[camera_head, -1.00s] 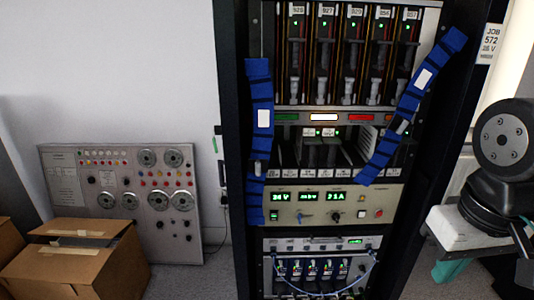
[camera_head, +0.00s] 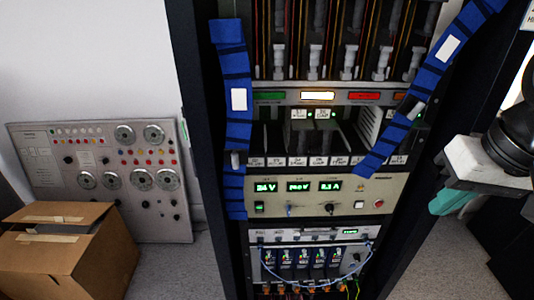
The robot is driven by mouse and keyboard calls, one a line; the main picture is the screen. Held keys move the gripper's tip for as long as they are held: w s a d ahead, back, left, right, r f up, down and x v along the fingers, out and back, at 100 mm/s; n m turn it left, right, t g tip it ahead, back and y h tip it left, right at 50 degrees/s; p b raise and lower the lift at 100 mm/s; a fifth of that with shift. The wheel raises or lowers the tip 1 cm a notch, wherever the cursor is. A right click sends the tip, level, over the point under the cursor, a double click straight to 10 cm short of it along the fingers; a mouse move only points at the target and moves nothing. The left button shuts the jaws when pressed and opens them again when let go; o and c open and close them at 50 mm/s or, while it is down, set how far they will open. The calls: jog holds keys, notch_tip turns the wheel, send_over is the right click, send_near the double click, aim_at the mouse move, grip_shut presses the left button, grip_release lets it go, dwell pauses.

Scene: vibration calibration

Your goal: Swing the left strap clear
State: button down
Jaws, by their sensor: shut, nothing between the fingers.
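The left strap (camera_head: 237,134) is a blue band with dark cross stripes and a white label. It hangs nearly straight down the left side of the rack, from the card bay to beside the power supply. A small grey peg-like part shows on it below the label. The right strap (camera_head: 431,78) is a similar blue band. It slants from the upper right down toward the middle of the rack, over the right end of the shelf.
The rack (camera_head: 204,140) has a dark frame. A power supply (camera_head: 305,196) with green digits sits under the shelf. Cables loop across the lower unit (camera_head: 312,262). A grey control panel (camera_head: 160,211) leans at the wall, with a cardboard box (camera_head: 75,262) before it.

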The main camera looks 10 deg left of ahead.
aim_at(235, 150)
jog(key=w+a+r+n+y, duration=0.15)
jog(key=w+a, duration=0.35)
jog(key=a, duration=0.7)
jog(key=w+a+r+n+y, duration=0.1)
jog(key=w+a+y, duration=0.3)
jog(key=a, duration=0.8)
jog(key=a+r+x, duration=0.1)
jog(key=x, duration=1.1)
jog(key=shift+t+h, duration=0.4)
jog(key=shift+h, duration=0.05)
jog(key=shift+w+a+r, duration=0.1)
jog(key=shift+a, duration=0.05)
